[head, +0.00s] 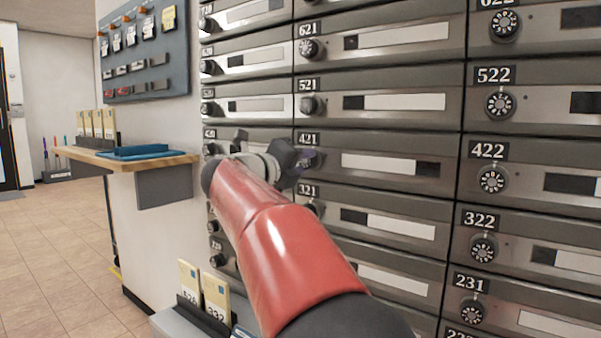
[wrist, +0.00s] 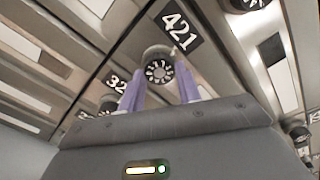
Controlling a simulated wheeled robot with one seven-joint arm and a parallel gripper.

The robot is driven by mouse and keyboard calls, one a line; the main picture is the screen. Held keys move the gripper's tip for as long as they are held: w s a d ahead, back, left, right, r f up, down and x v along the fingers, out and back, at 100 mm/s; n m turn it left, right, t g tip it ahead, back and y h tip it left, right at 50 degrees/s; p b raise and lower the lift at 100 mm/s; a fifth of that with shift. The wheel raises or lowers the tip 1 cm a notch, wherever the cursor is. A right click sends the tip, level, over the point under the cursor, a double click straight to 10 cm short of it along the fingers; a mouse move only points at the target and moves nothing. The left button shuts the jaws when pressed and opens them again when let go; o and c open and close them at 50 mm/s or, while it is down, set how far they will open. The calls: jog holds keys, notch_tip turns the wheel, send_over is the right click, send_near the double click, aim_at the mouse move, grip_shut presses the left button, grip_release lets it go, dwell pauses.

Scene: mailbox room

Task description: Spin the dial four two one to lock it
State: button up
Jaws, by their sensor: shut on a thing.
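The mailbox door labelled 421 (head: 398,163) is in the middle of the head view, and its label (wrist: 181,32) shows in the wrist view. Its round black dial (wrist: 158,72) with white numerals sits between the two purple fingers of my gripper (wrist: 159,88). The fingers flank the dial and are shut on it. In the head view my gripper (head: 305,160) is at the 421 dial and covers most of it. The dial's exact setting is too small to read.
Neighbouring doors carry similar dials: 521 (head: 312,105) above, 321 (head: 314,207) below and 422 (head: 492,180) to the right. A wooden shelf (head: 150,160) with a blue tray (head: 150,152) juts out at left. Cards in a holder (head: 205,295) stand below. The tiled floor at left is clear.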

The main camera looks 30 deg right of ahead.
jog(key=m+b, duration=0.1)
jog(key=m, duration=0.1)
jog(key=m+b, duration=0.1)
jog(key=m, duration=0.1)
jog(key=m+b, duration=0.2)
jog(key=shift+w+f+m, duration=0.1)
jog(key=shift+f+m, duration=0.15)
jog(key=shift+m, duration=0.05)
jog(key=m+b, duration=0.2)
jog(key=m, duration=0.3)
jog(key=shift+r, duration=0.1)
jog(key=shift+m, duration=0.4)
jog(key=o, duration=1)
jog(key=v, duration=0.8)
